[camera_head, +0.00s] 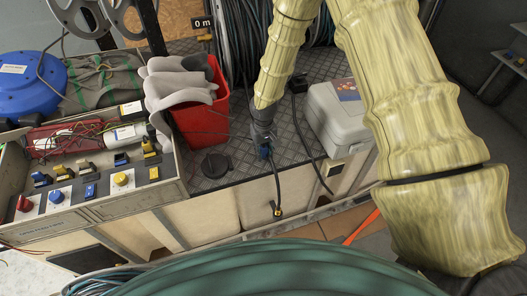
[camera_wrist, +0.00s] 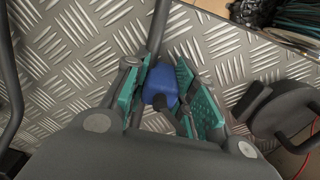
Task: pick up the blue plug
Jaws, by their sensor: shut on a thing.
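The blue plug (camera_wrist: 160,84) sits between the teal-padded fingers of my gripper (camera_wrist: 166,92) in the wrist view. The fingers are closed against its sides. A dark cable (camera_wrist: 158,30) runs up from it in that view. In the head view my gripper (camera_head: 264,140) points down over the checkered metal deck near its front edge. A little of the blue plug (camera_head: 265,153) shows there at the fingertips. I cannot tell from these views whether the plug touches the deck.
A red bin (camera_head: 203,118) with grey gloves stands left of my gripper, and a grey case (camera_head: 340,118) stands right. A black round lid (camera_head: 216,165) lies on the deck. A panel (camera_head: 88,195) with colored sockets is at left. A green hose (camera_head: 270,272) crosses the front.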

